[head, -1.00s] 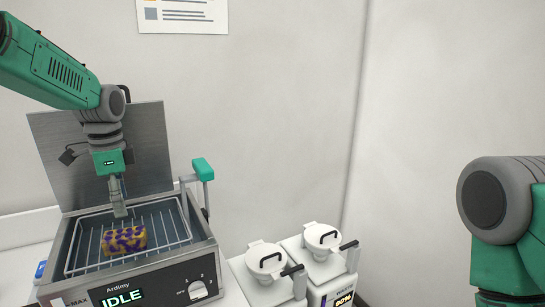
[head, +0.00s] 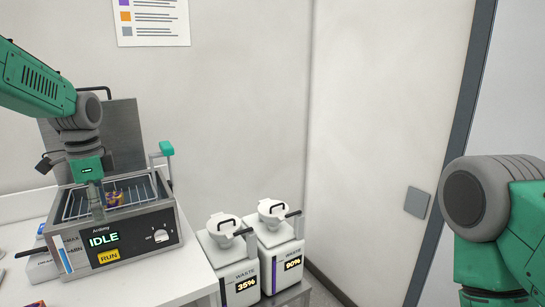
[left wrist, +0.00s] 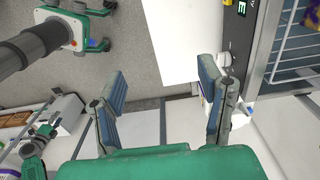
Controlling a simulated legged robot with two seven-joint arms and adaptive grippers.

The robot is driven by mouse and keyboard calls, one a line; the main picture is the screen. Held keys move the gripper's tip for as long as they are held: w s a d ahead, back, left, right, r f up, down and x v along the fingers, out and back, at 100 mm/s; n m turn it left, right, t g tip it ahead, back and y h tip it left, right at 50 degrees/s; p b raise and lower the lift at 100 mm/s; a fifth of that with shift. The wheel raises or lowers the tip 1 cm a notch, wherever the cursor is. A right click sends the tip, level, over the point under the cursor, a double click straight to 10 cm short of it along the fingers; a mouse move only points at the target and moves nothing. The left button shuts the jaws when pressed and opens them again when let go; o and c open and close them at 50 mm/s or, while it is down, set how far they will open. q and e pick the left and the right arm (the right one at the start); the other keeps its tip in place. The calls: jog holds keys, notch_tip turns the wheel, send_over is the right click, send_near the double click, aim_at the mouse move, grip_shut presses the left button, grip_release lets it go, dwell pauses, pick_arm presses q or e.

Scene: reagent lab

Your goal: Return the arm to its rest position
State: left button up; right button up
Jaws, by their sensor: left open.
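My left arm comes in from the left in the head view, with its green and grey wrist above the bath machine. My left gripper (head: 97,200) hangs down there, seen almost edge-on. The left wrist view shows its two blue fingers (left wrist: 164,95) spread wide with nothing between them; floor and a white surface edge show beyond. My right arm's green and grey link is at the right edge of the head view; its gripper is out of frame.
A steel bath machine (head: 140,229) reading IDLE, with a wire basket holding a purple-yellow item (head: 116,198), stands on the white table (head: 170,277). Two white waste containers, reading 35% (head: 225,268) and 90% (head: 276,240), stand right of it. Wall beyond.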

pick_arm(q)
jog(key=s+d+f+n+b, duration=0.2)
jog(key=s+d+f, duration=0.15)
jog(key=f, duration=0.75)
jog(key=s+d+f+n+b, duration=0.1)
jog(key=s+d+f+b, duration=0.3)
jog(key=f, duration=0.7)
jog(key=s+f+n+b, duration=0.1)
jog(key=s+f+n, duration=0.1)
jog(key=s+f, duration=0.65)
jog(key=s+d+f+n+b, duration=0.1)
jog(key=s+f+n+b, duration=0.2)
jog(key=s+f, duration=0.6)
jog(key=s+d+f+n+b, duration=0.1)
jog(key=s+f+n+b, duration=0.2)
jog(key=s+f, duration=0.6)
jog(key=shift+s+d+f+t+b, duration=0.15)
jog(key=shift+s+d+t+b, duration=0.25)
jog(key=shift+s, duration=1.85)
pick_arm(e)
notch_tip(320, 180, down, 14)
jog(key=s, duration=0.1)
jog(key=shift+d, duration=0.45)
